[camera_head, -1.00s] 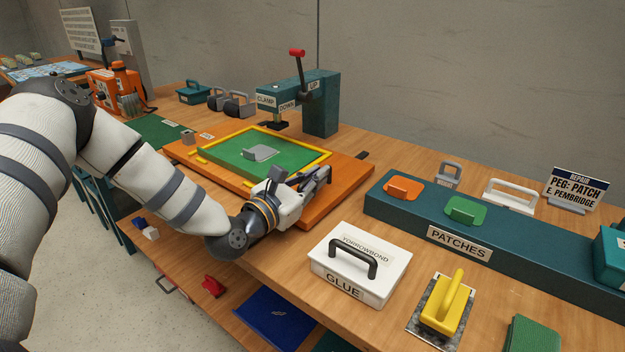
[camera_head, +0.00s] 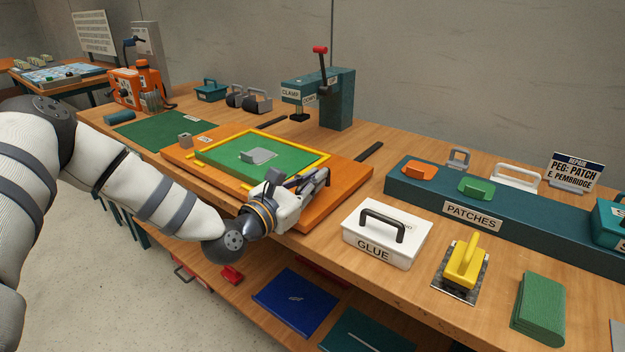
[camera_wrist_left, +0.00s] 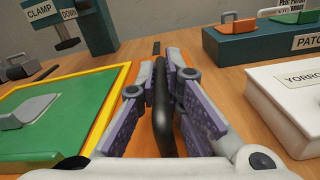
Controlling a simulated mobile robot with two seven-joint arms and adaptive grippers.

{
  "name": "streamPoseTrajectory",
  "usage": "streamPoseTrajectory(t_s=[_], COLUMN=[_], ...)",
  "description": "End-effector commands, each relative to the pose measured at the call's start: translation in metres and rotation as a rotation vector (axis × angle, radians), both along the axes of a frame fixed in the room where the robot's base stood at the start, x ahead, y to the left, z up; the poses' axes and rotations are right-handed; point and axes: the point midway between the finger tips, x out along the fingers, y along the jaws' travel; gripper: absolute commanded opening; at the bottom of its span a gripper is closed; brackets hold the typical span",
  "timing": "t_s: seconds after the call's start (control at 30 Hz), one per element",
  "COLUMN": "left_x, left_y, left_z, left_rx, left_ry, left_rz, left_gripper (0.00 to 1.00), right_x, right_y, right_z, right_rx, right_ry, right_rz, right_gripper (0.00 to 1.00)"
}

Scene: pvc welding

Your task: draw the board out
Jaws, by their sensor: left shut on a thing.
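The orange board (camera_head: 350,182) lies flat on the bench, in front of the clamp (camera_head: 335,100). On it is a yellow frame (camera_head: 318,166) around a green sheet (camera_head: 222,155) with a grey handled piece (camera_head: 258,156) on top. My left gripper (camera_head: 316,178) is at the board's right front side. In the left wrist view the gripper (camera_wrist_left: 166,75) is shut on a black upright handle (camera_wrist_left: 162,125), which stands beside the yellow frame. The handle's foot is hidden. The clamp's red-knobbed lever stands up. My right gripper is out of view.
A white glue box (camera_head: 385,240) stands right of the board, with a yellow-handled tool (camera_head: 465,260) beyond it. The teal patches rack (camera_head: 540,228) runs along the right. Dark strips (camera_head: 368,152) show on the bench behind the board. A lower shelf holds a blue item (camera_head: 295,300).

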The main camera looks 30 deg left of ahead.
Motion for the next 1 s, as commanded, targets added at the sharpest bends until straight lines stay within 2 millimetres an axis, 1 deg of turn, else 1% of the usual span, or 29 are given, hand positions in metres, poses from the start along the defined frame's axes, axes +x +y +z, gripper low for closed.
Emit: streamPoseTrajectory(t_s=[0.03, 0.1, 0.13, 0.17, 0.2, 0.23, 0.57, 0.67, 0.77, 0.87, 0.9, 1.0], left_x=[-0.003, -0.003, -0.003, -0.003, -0.003, -0.003, -0.002, -0.006, -0.022, -0.052, -0.065, -0.093], left_y=[-0.002, -0.002, -0.002, -0.002, -0.002, -0.002, -0.001, 0.0, 0.002, 0.004, 0.006, 0.008], left_z=[-0.005, -0.006, -0.006, -0.006, -0.006, -0.006, -0.004, -0.004, -0.004, -0.003, -0.003, -0.002], left_rx=[-0.001, -0.001, -0.001, -0.001, -0.001, -0.001, 0.0, -0.001, -0.004, -0.009, -0.009, -0.008], left_ry=[0.014, 0.015, 0.015, 0.015, 0.016, 0.016, 0.01, 0.01, 0.011, 0.01, 0.01, 0.008], left_rz=[-0.006, -0.006, -0.007, -0.007, -0.007, -0.008, -0.005, -0.003, -0.001, 0.001, 0.003, 0.004], left_gripper=[0.0, 0.0, 0.13, 0.2, 0.29, 0.3, 0.3, 0.3, 0.3, 0.3, 0.3, 0.3], right_x=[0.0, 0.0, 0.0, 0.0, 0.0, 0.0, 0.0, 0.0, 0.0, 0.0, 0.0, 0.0], right_y=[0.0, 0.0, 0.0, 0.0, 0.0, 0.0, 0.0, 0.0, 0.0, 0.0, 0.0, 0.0], right_z=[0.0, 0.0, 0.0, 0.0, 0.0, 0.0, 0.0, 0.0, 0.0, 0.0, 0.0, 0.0], right_rx=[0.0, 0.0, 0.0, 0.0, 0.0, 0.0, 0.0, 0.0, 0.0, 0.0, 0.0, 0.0], right_ry=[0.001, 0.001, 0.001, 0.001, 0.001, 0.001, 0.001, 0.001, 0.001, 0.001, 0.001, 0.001], right_rz=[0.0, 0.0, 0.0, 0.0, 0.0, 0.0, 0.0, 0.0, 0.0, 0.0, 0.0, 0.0], right_gripper=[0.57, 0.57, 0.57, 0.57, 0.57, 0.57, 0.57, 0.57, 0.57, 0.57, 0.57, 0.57])
